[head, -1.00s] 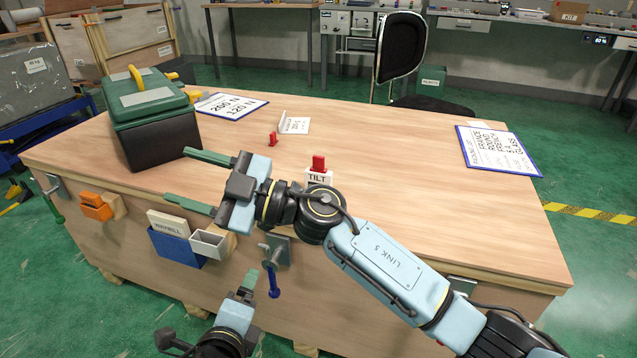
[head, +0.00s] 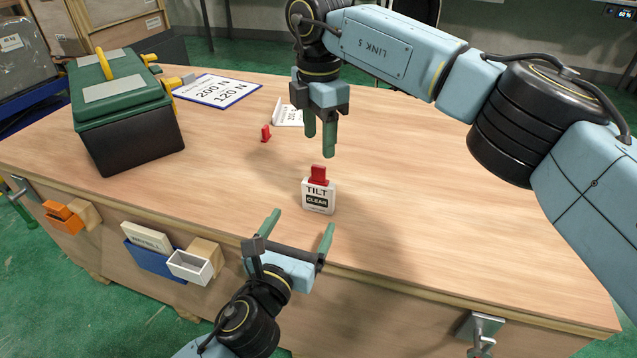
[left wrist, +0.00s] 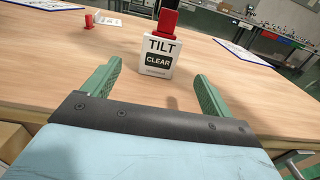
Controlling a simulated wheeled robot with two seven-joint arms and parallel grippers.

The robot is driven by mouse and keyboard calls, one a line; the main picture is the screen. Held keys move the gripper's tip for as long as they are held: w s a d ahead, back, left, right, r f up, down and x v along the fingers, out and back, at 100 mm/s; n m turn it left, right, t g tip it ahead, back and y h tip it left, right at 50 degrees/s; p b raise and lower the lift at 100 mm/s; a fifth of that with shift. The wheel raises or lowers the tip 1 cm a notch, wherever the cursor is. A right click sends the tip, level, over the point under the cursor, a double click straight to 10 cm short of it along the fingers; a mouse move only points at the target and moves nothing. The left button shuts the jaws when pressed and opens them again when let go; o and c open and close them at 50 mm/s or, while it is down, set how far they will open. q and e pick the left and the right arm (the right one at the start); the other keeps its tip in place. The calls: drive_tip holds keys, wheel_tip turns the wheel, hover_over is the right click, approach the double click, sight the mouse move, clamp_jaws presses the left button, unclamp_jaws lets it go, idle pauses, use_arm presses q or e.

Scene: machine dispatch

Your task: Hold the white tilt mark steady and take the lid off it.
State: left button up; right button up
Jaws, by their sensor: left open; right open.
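The white tilt mark (head: 318,197) stands upright on the wooden crate top, with "TILT" and "CLEAR" on its face. Its red lid (head: 318,175) sits on top. In the left wrist view the tilt mark (left wrist: 157,58) and its red lid (left wrist: 165,20) stand just beyond my fingers. My left gripper (head: 300,226) is open and empty, in front of the tilt mark and apart from it; its fingers show in the left wrist view (left wrist: 155,85). My right gripper (head: 320,140) is open and empty, pointing down above and behind the red lid, apart from it.
A green-lidded black toolbox (head: 127,128) stands at the left. A blue-edged card (head: 217,90), a small white card (head: 289,117) and a small red piece (head: 266,133) lie behind. Holders, including a white box (head: 190,267), hang on the crate's front.

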sight(317, 195)
use_arm(q)
drive_tip(key=x, duration=1.2)
drive_tip(key=shift+w, duration=0.1)
use_arm(e)
drive_tip(key=shift+s, duration=0.25)
use_arm(q)
drive_tip(key=c, duration=1.4)
drive_tip(key=shift+c, duration=0.4)
use_arm(e)
drive_tip(key=shift+c, duration=0.6)
drive_tip(key=s+a+r+n+t+h, duration=0.15)
drive_tip(key=s+r+n+t, duration=0.25)
drive_tip(key=n, duration=0.5)
drive_tip(key=x, duration=1.2)
